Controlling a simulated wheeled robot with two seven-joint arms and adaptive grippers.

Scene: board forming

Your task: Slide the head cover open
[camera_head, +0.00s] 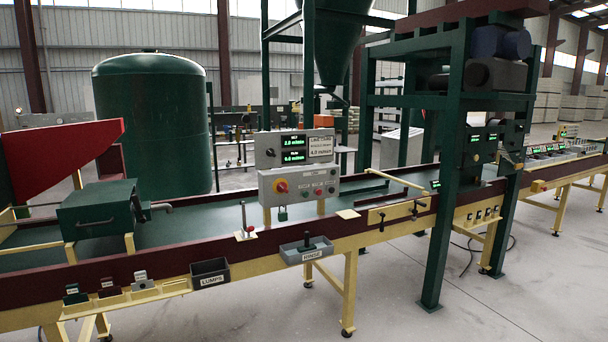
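A dark green box (88,212) with a lid-like top sits over the belt at the left of the line, and I take it for the head with its cover. A thin grey handle (96,222) is on its near face. Its top looks closed, and no inside shows. A grey pipe stub (161,207) sticks out at its right side. I cannot tell a slide rail on it. Neither of my grippers is in view.
A red hopper (62,160) rises behind the box. A control panel (298,180) stands mid-line. A LUMPS bin (210,274) and a grey HINGE tray (304,251) hang on the near rail. A green frame (450,180) stands at right. The near floor is clear.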

